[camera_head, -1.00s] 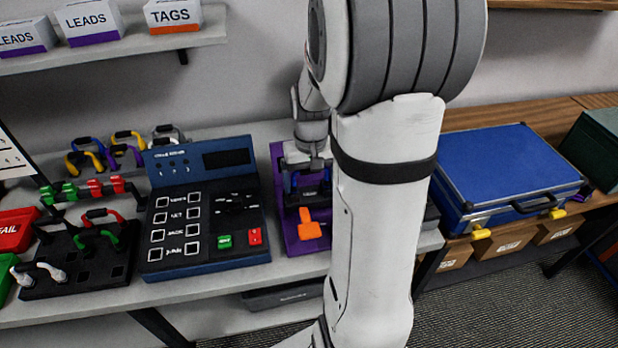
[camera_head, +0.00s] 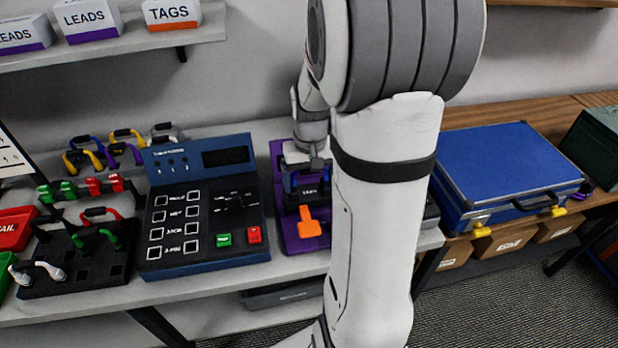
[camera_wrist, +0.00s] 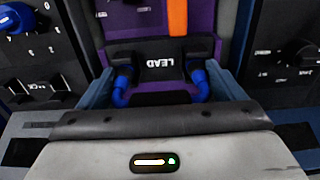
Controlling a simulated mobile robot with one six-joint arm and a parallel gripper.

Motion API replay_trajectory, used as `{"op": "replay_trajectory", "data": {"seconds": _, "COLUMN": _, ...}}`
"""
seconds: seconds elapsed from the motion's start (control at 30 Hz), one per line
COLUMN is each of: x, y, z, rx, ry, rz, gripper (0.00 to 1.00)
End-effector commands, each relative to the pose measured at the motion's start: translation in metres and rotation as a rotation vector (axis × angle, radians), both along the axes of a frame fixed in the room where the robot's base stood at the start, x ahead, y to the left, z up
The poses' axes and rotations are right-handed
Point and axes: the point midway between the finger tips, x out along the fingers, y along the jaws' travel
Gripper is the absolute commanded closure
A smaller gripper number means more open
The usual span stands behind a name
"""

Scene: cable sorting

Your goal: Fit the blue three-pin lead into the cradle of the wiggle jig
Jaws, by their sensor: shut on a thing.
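The wiggle jig is a purple plate (camera_head: 278,165) with an orange lever (camera_head: 308,222), standing on the bench partly behind my arm. Its black cradle block, marked LEAD, shows in the wrist view (camera_wrist: 160,66). My gripper (camera_head: 306,168) is shut on the blue lead (camera_wrist: 201,87), low over the jig. The lead's two blue ends reach to either side of the cradle block, at or very close to it. Its middle is hidden by my gripper, and I cannot tell whether its ends are seated.
A blue-black tester (camera_head: 205,215) stands close left of the jig. Further left are a black block with leads (camera_head: 90,268) and a rack of leads (camera_head: 118,150). A blue case (camera_head: 510,175) lies to the right. A shelf (camera_head: 110,45) hangs above.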

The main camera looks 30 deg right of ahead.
Motion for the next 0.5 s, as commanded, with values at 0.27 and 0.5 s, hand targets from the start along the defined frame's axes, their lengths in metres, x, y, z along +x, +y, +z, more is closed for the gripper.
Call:
{"op": "replay_trajectory", "data": {"seconds": 0.27, "x": 0.0001, "y": 0.0002, "z": -0.0021, "rx": 0.0, "ry": 0.0, "rz": 0.0, "gripper": 0.36}}
{"op": "replay_trajectory", "data": {"seconds": 0.5, "x": 0.0001, "y": 0.0003, "z": -0.002, "rx": 0.0, "ry": 0.0, "rz": 0.001, "gripper": 0.03}}
